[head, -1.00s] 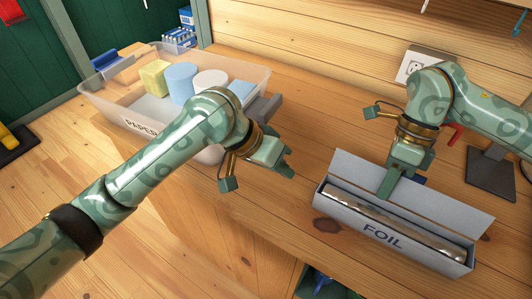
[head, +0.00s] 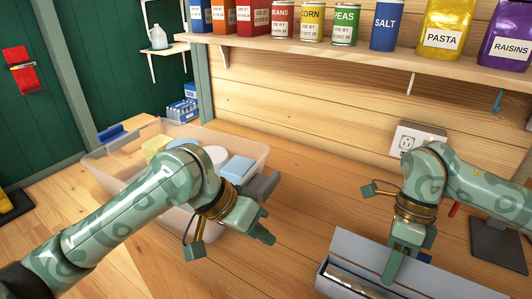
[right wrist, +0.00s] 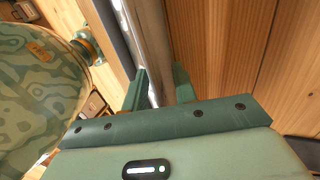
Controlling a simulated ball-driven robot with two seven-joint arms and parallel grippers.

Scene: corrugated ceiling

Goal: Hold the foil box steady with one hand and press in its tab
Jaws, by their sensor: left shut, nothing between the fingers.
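The foil box (head: 355,243) lies at the lower right of the head view, its lid raised; its front and right end are cut off. The silvery roll (head: 350,284) shows inside. I see no tab. My left gripper (head: 267,238) is shut and empty, left of the box and apart from it. My right gripper (head: 398,272) is at the box's raised lid, one finger in front of it. In the right wrist view its fingers (right wrist: 160,85) stand apart on either side of a long strip of the box (right wrist: 152,35); whether they clamp it is unclear.
A clear tub (head: 112,177) with several blocks stands at the left of the wooden counter (head: 305,200). A socket (head: 410,138) is on the wall behind my right arm. A dark stand (head: 490,240) is at the right. A shelf (head: 340,45) of cans and packets runs above.

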